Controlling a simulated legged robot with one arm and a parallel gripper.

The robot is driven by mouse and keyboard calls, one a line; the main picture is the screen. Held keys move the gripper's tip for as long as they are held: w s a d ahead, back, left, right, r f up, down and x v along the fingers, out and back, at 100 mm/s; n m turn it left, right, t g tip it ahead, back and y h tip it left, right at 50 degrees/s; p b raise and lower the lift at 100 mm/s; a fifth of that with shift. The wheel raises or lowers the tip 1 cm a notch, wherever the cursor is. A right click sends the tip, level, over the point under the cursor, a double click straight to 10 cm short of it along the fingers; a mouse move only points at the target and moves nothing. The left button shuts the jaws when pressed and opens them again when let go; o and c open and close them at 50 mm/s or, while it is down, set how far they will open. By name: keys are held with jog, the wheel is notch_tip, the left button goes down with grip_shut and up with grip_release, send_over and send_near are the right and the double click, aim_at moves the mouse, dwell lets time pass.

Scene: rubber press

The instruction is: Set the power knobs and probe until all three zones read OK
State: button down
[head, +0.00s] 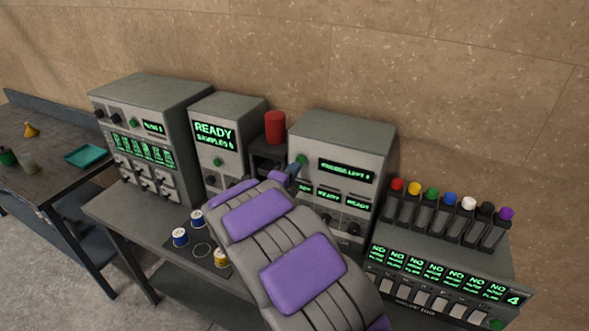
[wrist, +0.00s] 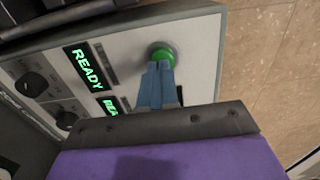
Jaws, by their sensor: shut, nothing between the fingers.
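The grey press machine (head: 345,150) stands against the wall with a wide green-lit upper display (head: 347,170), whose text I cannot read surely. A row of small zone displays (head: 328,195) sits below it; those I can read say READY. In the wrist view a READY display (wrist: 88,67) is clear and another is partly covered. Dark knobs (wrist: 31,85) sit beside the displays; my arm hides some in the head view. My gripper (head: 294,169) is shut and empty, its blue fingertips (wrist: 160,68) at the green button (wrist: 162,53). I cannot tell whether they press it.
A sampler box (head: 216,145) reading READY stands to the left, and a larger control cabinet (head: 140,125) beyond it. A red cylinder (head: 275,126) stands between machines. Small spools (head: 180,237) lie on the table front. A rack with coloured caps (head: 432,215) is right.

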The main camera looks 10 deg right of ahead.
jog(key=shift+w+d, duration=0.3)
jog(key=shift+w, duration=0.15)
